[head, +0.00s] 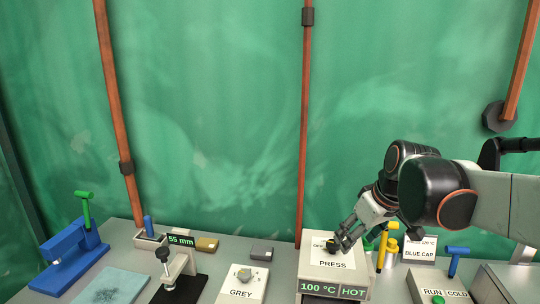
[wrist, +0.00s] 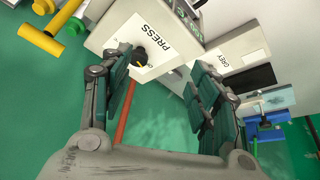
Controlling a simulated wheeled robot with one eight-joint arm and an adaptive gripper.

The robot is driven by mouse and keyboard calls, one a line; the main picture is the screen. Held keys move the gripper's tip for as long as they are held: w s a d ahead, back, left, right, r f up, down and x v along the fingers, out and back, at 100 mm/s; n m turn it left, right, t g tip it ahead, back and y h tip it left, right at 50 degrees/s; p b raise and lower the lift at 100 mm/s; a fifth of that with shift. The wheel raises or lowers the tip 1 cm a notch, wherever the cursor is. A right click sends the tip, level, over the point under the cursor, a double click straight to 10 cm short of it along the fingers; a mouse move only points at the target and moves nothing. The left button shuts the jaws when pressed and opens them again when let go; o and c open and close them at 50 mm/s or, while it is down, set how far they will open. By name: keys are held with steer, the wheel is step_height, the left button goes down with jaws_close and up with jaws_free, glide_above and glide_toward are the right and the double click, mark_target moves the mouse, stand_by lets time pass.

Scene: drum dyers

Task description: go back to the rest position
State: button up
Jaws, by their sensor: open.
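My gripper (head: 347,239) is over the top of the white PRESS box (head: 326,261) in the head view, beside the box's black knob (head: 332,245). In the wrist view my gripper (wrist: 165,85) has its two fingers spread, with nothing held between them. The PRESS box (wrist: 170,40) shows there beyond the fingers, and its black knob (wrist: 139,58) is close to the left finger. I cannot tell whether that finger touches the knob. The box's display reads 100 °C and HOT.
Yellow-handled (head: 383,243) and green-topped items stand right of the box, before a BLUE CAP sign (head: 419,249). A RUN/COLD box (head: 441,288) is farther right. A GREY box (head: 243,284), a clamp stand (head: 178,271) and a blue press (head: 70,254) are left.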

steer(key=s+f+m+t+h+b, duration=0.1)
steer(key=s+f, duration=0.3)
steer(key=s, duration=0.5)
steer(key=s+a+f+m+t+b, duration=0.1)
steer(key=s+f+m+b, duration=0.1)
steer(key=s, duration=0.7)
step_height(320, 180, down, 2)
steer(key=shift+s+f+m+t+h, duration=0.2)
steer(key=shift+m+t+h, duration=0.15)
steer(key=shift+m, duration=0.55)
steer(key=shift+a, duration=0.1)
